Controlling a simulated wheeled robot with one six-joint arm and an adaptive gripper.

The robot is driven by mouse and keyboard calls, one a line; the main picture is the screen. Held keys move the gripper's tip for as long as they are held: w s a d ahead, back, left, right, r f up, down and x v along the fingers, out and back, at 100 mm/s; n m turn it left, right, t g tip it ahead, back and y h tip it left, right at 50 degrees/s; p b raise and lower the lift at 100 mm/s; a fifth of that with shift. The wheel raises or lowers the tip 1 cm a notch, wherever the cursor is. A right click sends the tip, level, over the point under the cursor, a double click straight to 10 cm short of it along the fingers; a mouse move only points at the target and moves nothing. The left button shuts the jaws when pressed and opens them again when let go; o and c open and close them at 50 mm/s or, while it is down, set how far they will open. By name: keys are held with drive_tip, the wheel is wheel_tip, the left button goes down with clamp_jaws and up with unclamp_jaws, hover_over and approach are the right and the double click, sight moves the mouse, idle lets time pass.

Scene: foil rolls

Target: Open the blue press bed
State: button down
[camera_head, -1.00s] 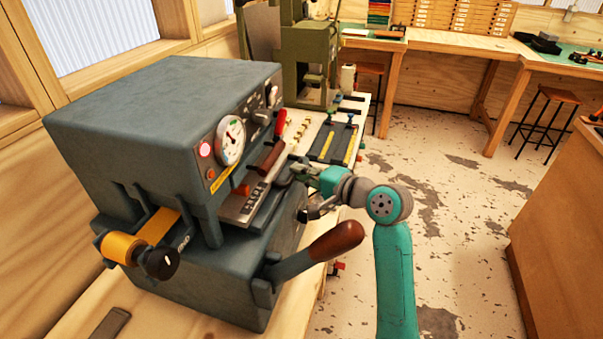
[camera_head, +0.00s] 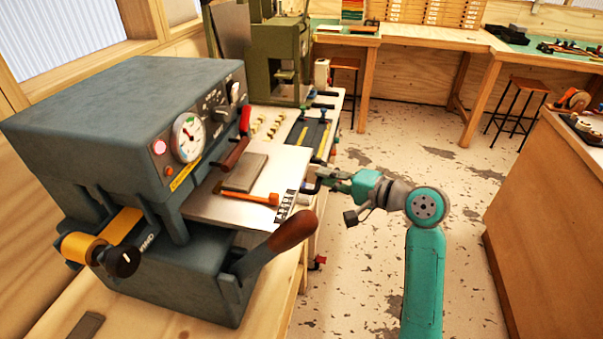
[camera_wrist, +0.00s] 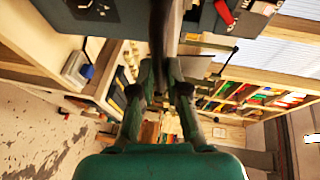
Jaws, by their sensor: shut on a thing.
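The blue-grey press (camera_head: 120,120) stands on the bench at the left. Its flat metal bed (camera_head: 215,205) sticks out from under the press body toward my arm, with a grey block (camera_head: 245,172) and an orange-handled tool (camera_head: 250,197) on it. My gripper (camera_head: 318,178) is at the bed's outer edge. In the wrist view my fingers (camera_wrist: 163,85) are closed on a dark bar (camera_wrist: 158,35), which looks like the bed's handle. The exact grip is small in the head view.
A brown-handled lever (camera_head: 290,232) slants up in front of the press, near the bed's front corner. A green machine (camera_head: 280,50) stands behind on the bench. A wooden cabinet (camera_head: 545,220) is at the right. The floor between is clear.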

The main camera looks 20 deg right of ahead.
drive_tip(key=s+d, duration=0.4)
drive_tip(key=d, duration=0.1)
drive_tip(key=shift+d, duration=0.35)
drive_tip(key=shift+s, duration=0.1)
drive_tip(key=c, duration=1.2)
unclamp_jaws()
drive_tip(key=v, duration=1.2)
